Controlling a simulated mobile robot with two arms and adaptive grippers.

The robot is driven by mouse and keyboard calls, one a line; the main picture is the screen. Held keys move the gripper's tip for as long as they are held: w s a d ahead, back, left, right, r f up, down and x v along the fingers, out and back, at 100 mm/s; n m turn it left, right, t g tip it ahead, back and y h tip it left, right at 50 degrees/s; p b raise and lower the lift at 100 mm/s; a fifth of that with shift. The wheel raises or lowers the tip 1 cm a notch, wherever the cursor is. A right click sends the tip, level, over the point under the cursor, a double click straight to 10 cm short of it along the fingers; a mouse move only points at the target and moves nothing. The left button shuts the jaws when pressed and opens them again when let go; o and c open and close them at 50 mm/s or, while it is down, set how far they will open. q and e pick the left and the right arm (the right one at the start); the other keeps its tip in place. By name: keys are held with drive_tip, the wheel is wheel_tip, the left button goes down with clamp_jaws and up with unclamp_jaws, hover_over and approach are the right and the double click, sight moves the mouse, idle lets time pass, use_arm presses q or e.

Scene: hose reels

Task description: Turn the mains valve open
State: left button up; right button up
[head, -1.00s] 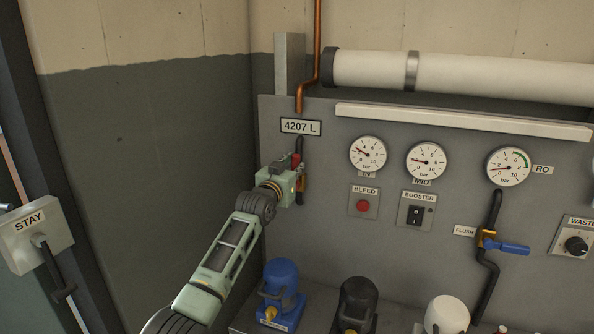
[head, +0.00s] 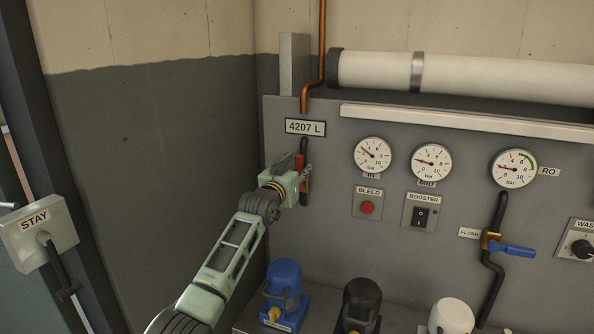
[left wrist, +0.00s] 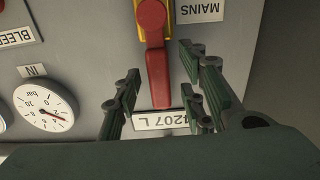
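The mains valve has a red lever (left wrist: 157,70) on a yellow body (left wrist: 139,10), beside the MAINS label (left wrist: 198,12) in the left wrist view, which is upside down. The lever lies along the pipe, its free end toward the 4207 L plate (left wrist: 180,122). In the head view the red lever (head: 299,162) shows just below that plate, partly hidden by my gripper. My left gripper (head: 304,176) is at the valve. In the left wrist view its fingers (left wrist: 160,84) are apart, on either side of the lever's end; contact is unclear. My right gripper is not in view.
The panel holds gauges (head: 372,155), a BLEED button (head: 367,208), a BOOSTER switch (head: 422,216) and a blue FLUSH lever (head: 512,249). Blue (head: 286,284), black (head: 361,304) and white (head: 452,317) units stand below. A STAY box (head: 40,232) is at left.

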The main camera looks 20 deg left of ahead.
use_arm(q)
drive_tip(key=shift+s, duration=0.15)
drive_tip(key=s, duration=1.1)
drive_tip(key=shift+s+a, duration=0.2)
drive_tip(key=shift+s, duration=0.2)
